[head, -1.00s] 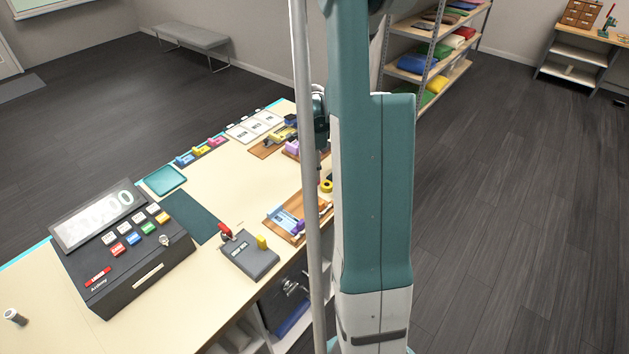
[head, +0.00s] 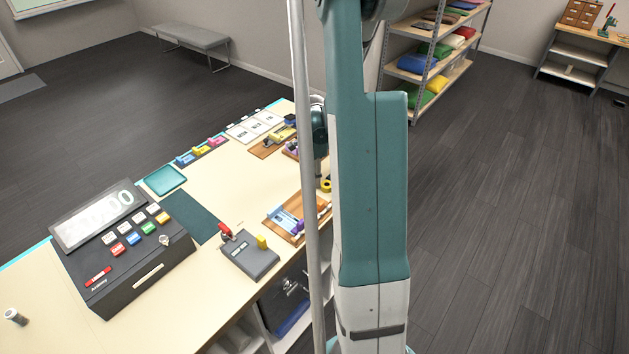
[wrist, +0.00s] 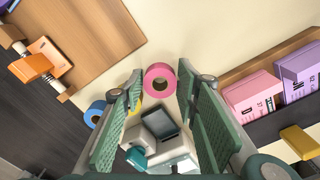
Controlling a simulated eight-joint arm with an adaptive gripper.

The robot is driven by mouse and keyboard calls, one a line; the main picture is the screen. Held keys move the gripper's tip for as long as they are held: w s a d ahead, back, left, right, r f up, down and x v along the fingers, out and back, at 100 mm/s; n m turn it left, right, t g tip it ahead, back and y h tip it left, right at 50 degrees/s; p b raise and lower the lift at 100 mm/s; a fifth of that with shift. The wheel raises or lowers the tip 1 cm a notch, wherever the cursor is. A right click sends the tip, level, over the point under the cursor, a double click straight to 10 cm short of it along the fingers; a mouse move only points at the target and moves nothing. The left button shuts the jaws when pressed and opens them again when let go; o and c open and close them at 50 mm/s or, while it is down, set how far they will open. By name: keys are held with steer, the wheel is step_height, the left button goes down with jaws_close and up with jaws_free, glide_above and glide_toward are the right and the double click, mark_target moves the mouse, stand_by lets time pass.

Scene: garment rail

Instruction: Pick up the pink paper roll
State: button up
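The pink paper roll (wrist: 160,83) lies on the cream table top in the wrist view, its dark centre hole showing. My gripper (wrist: 161,80) is open, with one green ribbed finger on each side. The roll appears in the gap between the fingertips, and nothing is gripped. I cannot tell how far the tips are above it. In the head view the pole and my arm hide the pink roll and most of my gripper.
A blue roll (wrist: 95,113) and a partly hidden yellow roll (wrist: 135,106) are near the left finger. A white device (wrist: 165,140) with a grey screen is close by. Pink cards (wrist: 252,96) and purple cards (wrist: 300,72) stand in a holder at right. A vertical pole (head: 305,150) stands before my arm.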

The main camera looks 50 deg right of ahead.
steer(key=c, duration=0.4)
steer(key=shift+r, duration=0.15)
steer(key=shift+r, duration=4.85)
steer(key=shift+c, duration=0.3)
